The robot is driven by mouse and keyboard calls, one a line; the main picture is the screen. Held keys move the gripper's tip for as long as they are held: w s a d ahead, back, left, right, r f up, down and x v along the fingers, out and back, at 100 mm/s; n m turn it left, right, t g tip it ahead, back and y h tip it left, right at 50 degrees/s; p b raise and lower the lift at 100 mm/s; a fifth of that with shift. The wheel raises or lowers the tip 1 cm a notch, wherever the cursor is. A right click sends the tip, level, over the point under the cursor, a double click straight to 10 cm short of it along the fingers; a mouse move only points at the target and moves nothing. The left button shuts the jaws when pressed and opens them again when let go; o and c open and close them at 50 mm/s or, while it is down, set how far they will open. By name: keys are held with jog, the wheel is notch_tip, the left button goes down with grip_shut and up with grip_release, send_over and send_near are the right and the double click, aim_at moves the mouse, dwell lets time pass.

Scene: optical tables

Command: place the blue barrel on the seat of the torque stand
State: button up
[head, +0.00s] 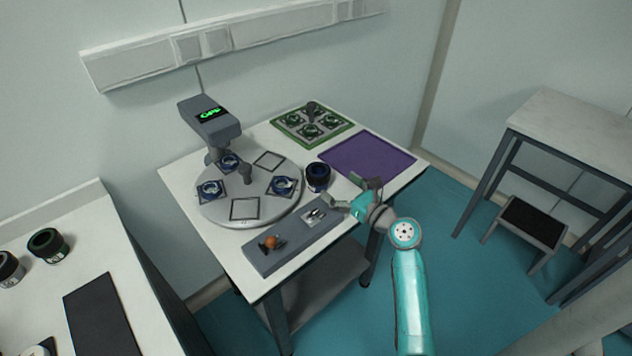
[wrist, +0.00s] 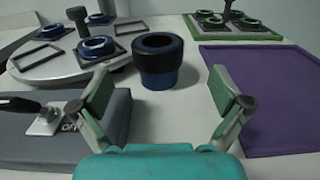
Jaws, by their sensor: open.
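The blue barrel (head: 318,177) is a short upright cylinder with a wide black top rim. It stands on the white table between the round grey plate and the purple mat. In the wrist view the barrel (wrist: 158,66) is centred ahead of my gripper (wrist: 161,92), whose open, empty fingers are nearer the camera, apart from it. My gripper (head: 351,194) is at the table's front right edge. A grey stand with a green-lit display (head: 208,113) rises behind the round plate (head: 273,200); I cannot tell for sure which part is the torque stand's seat.
The plate carries square frames, several with blue rings, and a dark central knob (head: 246,174). A grey control box (head: 283,245) with an orange knob and a switch lies along the front edge. The purple mat (head: 368,158) is bare. A green tray (head: 345,126) sits behind.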

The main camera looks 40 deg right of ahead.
aim_at(318, 169)
jog(key=w, duration=0.3)
jog(key=shift+a, duration=0.1)
jog(key=shift+w+a+r, duration=0.1)
jog(key=shift+w+a, duration=0.05)
jog(key=shift+w, duration=1.2)
jog(key=shift+w+a+r, duration=0.1)
jog(key=shift+w, duration=1.2)
jog(key=c, duration=1.3)
jog(key=shift+r, duration=0.1)
jog(key=shift+c, duration=0.5)
